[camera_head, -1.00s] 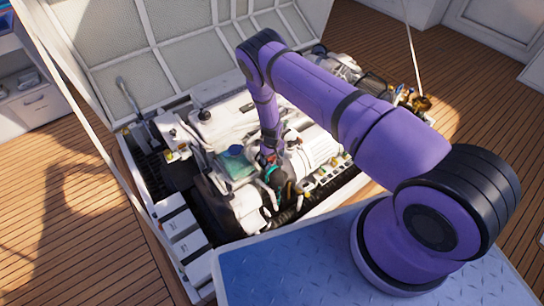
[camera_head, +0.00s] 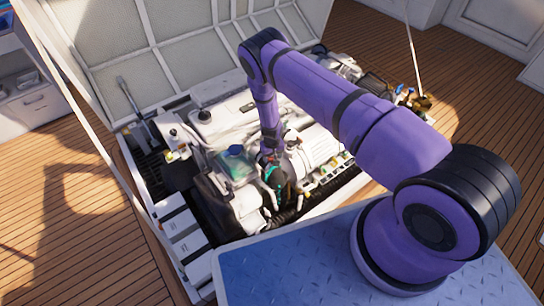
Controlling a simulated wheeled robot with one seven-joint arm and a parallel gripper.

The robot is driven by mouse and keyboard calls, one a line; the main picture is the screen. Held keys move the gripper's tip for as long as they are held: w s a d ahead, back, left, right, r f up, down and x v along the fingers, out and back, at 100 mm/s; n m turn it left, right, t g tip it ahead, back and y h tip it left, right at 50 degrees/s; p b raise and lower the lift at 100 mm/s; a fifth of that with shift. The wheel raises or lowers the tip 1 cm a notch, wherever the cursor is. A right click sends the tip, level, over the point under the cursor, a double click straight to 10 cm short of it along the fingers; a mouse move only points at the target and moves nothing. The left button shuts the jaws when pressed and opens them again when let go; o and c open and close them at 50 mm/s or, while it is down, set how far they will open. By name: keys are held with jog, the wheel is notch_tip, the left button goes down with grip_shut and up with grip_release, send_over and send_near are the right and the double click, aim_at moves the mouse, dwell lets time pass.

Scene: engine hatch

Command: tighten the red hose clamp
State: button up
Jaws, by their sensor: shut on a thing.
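My gripper (camera_head: 279,192) points down into the front middle of the white engine (camera_head: 225,122), at the end of my purple arm. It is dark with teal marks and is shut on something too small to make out. The red hose clamp cannot be picked out with certainty; the gripper and the engine parts around it cover that spot. Dark hoses (camera_head: 285,216) run just below the gripper.
The raised hatch lid (camera_head: 160,45) stands behind the engine. White boxes (camera_head: 180,232) line the bay's left side. A row of colored caps (camera_head: 335,165) lies right of the gripper. A blue tread-plate surface (camera_head: 290,265) is in front. Wooden deck surrounds the bay.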

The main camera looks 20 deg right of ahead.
aim_at(272, 157)
jog(key=m, duration=1)
jog(key=shift+m, duration=2.3)
jog(key=o, duration=0.9)
jog(key=shift+r, duration=0.1)
notch_tip(272, 157, up, 11)
jog(key=shift+f, duration=0.15)
